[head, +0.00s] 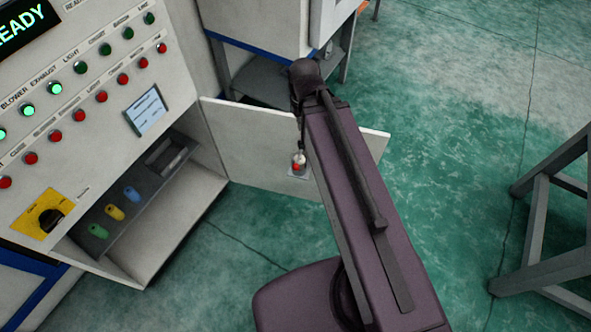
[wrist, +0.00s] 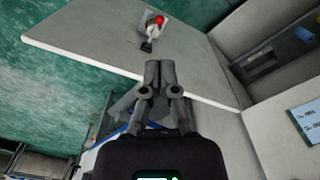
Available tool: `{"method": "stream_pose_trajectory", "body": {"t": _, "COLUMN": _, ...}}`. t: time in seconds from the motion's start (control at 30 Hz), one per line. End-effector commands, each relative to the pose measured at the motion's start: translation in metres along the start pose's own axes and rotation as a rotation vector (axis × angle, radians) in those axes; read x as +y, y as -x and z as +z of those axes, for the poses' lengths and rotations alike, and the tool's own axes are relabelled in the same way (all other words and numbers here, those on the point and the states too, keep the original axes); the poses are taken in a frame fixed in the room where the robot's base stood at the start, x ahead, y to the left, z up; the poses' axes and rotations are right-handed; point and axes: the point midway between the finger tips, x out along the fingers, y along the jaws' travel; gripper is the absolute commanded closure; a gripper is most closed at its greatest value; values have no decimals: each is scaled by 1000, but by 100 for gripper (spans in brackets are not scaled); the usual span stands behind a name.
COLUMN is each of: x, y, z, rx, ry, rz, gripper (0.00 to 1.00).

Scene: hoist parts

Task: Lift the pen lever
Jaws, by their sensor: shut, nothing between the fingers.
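A small lever fitting with a red knob (wrist: 159,20), which looks like the pen lever, is mounted on a grey plate on the open door panel (wrist: 95,38). Its pale body and a dark end show below the knob. In the head view the red-tipped fitting (head: 298,163) sits on the door panel (head: 250,150), just left of my arm. My gripper (wrist: 160,66) is shut and empty in the wrist view, its fingertips over the door panel, apart from the lever in the picture. In the head view my arm hides most of the gripper.
A control cabinet with lit green and red buttons (head: 102,97) stands at left. Its open lower bay has a shelf with coloured items (head: 114,212). A yellow plate with a black knob (head: 48,215) is beside it. A grey metal frame (head: 540,190) stands at right; green floor lies between.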

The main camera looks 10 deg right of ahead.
Motion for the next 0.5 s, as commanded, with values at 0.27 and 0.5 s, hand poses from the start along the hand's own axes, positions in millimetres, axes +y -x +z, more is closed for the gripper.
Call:
{"method": "stream_pose_trajectory", "body": {"t": 0.27, "x": 0, "y": -30, "z": 0, "rx": 0, "ry": 0, "rz": 0, "gripper": 100}}
{"method": "stream_pose_trajectory", "body": {"t": 0.5, "x": 0, "y": -40, "z": 0, "rx": 0, "ry": 1, "rz": 0, "gripper": 100}}
